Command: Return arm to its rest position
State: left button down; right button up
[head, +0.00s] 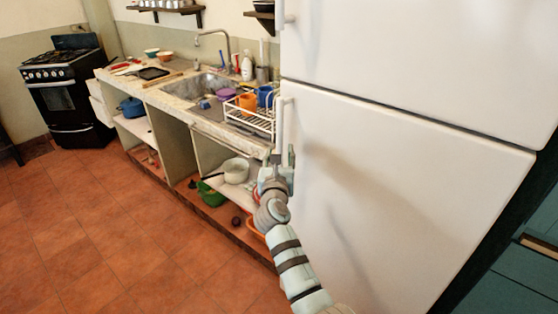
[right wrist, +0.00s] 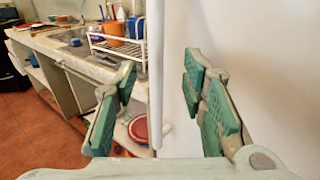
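My right arm reaches up from the bottom of the head view, and its right gripper (head: 280,158) is near the left edge of the white fridge (head: 410,190). The lower fridge handle (head: 281,120) is a white vertical bar just above the gripper. In the right wrist view the green-padded fingers of the right gripper (right wrist: 160,108) are spread wide. The handle (right wrist: 155,70) shows between them, with gaps on both sides; whether it lies ahead of or between the pads is hard to tell. Both fridge doors look closed. My left gripper is not in view.
A counter with a sink (head: 205,87) and a white dish rack (head: 250,120) stands left of the fridge. Open shelves below hold a white pot (head: 236,170) and a green container (head: 212,194). A black stove (head: 68,90) stands far left. The tiled floor (head: 90,230) is clear.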

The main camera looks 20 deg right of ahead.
jog(key=v, duration=0.2)
jog(key=shift+s+a, duration=0.15)
jog(key=shift+s, duration=0.15)
